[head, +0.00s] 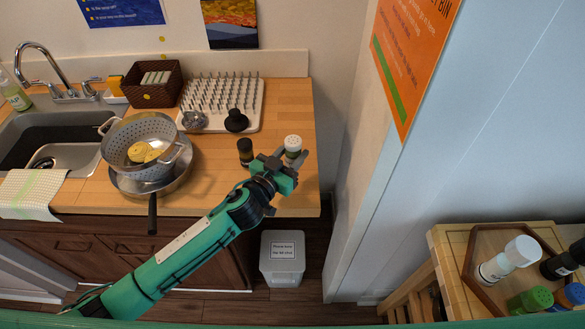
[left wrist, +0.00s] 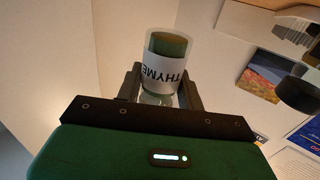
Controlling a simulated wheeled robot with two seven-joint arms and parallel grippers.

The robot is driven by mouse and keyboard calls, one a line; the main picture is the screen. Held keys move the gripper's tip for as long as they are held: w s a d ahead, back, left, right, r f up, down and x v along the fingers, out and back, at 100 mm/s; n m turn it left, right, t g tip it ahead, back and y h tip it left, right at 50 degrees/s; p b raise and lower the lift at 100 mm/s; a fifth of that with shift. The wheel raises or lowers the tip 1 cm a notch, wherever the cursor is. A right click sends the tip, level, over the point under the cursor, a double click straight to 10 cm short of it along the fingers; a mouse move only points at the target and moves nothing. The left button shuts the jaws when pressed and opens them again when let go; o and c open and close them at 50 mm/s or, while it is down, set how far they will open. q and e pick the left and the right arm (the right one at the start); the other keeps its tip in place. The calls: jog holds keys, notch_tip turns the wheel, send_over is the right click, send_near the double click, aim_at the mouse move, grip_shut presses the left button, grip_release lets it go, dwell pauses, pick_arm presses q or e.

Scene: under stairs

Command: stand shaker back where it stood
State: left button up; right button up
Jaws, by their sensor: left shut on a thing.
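My left gripper (head: 290,160) reaches over the right end of the wooden counter and is shut on a shaker with a white perforated top (head: 292,142). In the left wrist view the held shaker (left wrist: 165,72) is a clear jar with green contents and a white label reading THYME, upside down in that picture, between the two fingers. I cannot tell whether its base touches the counter. A dark shaker (head: 245,151) stands on the counter just left of the gripper. My right gripper is not in view.
A hexagonal wooden tray (head: 480,240) at lower right holds several shakers, including a white-capped one (head: 508,259) and a green-topped one (head: 530,300). A colander (head: 120,145) in a pan (head: 180,180), a pegged drying rack (head: 250,90) and a sink occupy the counter's left and back. A white bin (head: 283,270) stands below.

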pick_arm(q)
jog(key=shift+f, duration=0.95)
notch_tip(320, 180, down, 4)
jog(key=shift+f+b, duration=0.2)
jog(key=shift+b, duration=0.2)
jog(key=shift+f, duration=0.2)
jog(key=o, duration=1.3)
jog(key=shift+r, duration=0.1)
